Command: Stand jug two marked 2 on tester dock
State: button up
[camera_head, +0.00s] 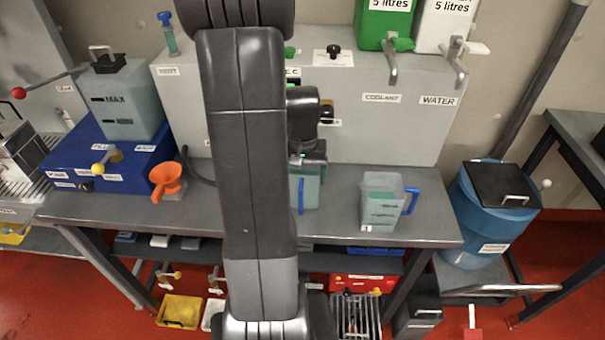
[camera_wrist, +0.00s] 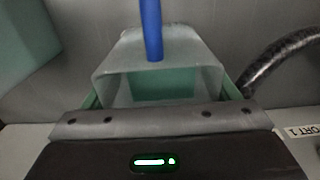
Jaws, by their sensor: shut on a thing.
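A clear jug (camera_head: 312,192) with greenish liquid and a blue handle (camera_head: 301,196) is at the grey bench, partly hidden behind my arm. My gripper (camera_head: 308,160) is shut on this jug from above. In the wrist view the jug (camera_wrist: 160,50) lies between the green finger edges, its blue handle (camera_wrist: 151,30) pointing away. A second clear jug (camera_head: 380,208) with a blue handle stands upright on the bench to the right. I cannot read a number 2 on either jug. I cannot make out the tester dock; my arm hides part of the bench.
A grey cabinet (camera_head: 400,125) with COOLANT and WATER taps backs the bench (camera_head: 340,225). A blue filling unit (camera_head: 65,160) with a tank and an orange funnel (camera_head: 165,180) stand left. A blue bin (camera_head: 490,220) is at right. A dark hose (camera_wrist: 275,60) and a PORT 1 label (camera_wrist: 305,131) show in the wrist view.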

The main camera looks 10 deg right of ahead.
jog(key=shift+f, duration=0.2)
jog(key=o, duration=1.3)
jog(key=shift+r, duration=0.1)
